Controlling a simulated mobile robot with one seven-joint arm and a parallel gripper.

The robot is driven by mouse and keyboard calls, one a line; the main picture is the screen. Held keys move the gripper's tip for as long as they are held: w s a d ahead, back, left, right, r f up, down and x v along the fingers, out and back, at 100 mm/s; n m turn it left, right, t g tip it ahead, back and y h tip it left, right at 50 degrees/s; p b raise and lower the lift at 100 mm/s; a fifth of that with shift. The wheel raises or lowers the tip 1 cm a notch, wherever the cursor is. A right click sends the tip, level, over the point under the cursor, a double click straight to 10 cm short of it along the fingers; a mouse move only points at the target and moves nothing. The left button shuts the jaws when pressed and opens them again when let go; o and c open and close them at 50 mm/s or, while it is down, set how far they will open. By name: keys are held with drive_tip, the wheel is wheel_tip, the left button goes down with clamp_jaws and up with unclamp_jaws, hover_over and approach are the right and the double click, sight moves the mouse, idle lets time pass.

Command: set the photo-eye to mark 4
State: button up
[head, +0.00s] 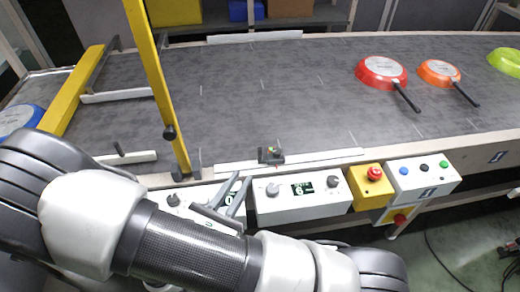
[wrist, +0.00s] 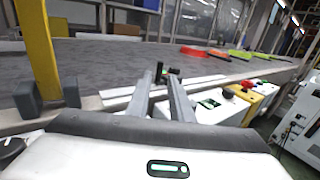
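My gripper (head: 241,178) is in front of the rail, to the left of the photo-eye and nearer the camera. Its two fingers (wrist: 166,74) stand apart with nothing between them. I cannot read any mark numbers on the rail.
A white control box (head: 285,208) with knobs and a green display is right of my gripper; a yellow emergency-stop box (head: 370,188) is beside it. A yellow post (head: 158,85) rises at left. Red (head: 381,70), orange (head: 438,71) and lime (head: 506,60) pans lie on the belt.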

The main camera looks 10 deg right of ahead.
sight(259, 152)
drive_tip(key=x, duration=1.2)
drive_tip(key=shift+w+d+b, duration=0.25)
drive_tip(key=shift+w+b, duration=0.05)
drive_tip(key=shift+b, duration=0.05)
clamp_jaws()
